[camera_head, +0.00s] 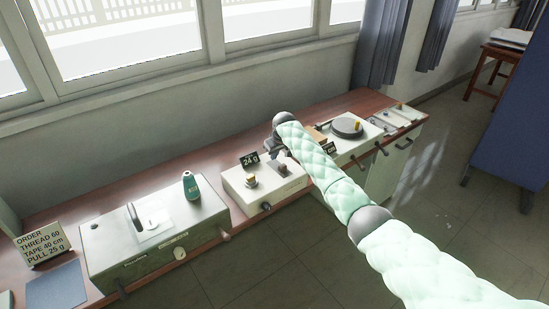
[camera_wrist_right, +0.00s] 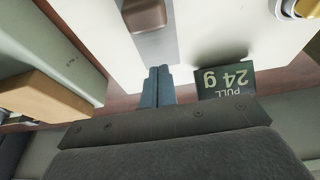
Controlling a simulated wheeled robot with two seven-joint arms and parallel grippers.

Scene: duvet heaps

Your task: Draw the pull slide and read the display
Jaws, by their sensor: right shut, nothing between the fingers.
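The pull device is a white box (camera_head: 262,192) on the bench, with a dark slide block (camera_head: 283,169) on its top and a round brass-topped knob (camera_head: 251,181). Its small dark display (camera_head: 249,159) reads 24 g; in the right wrist view the display (camera_wrist_right: 225,80) shows upside down as PULL 24 g. My right gripper (camera_wrist_right: 157,82) is shut and empty, above the back of the box beside the display. The slide block (camera_wrist_right: 145,14) is in front of its fingertips, apart from them. My left gripper is not in view.
An order card (camera_head: 42,243) reads THREAD 60, TAPE 40 cm, PULL 25 g. A grey-green machine (camera_head: 150,235) with a teal thread cone (camera_head: 191,186) stands left. A tape device with a black disc (camera_head: 347,127) stands right, partly behind my arm. Windows line the wall behind.

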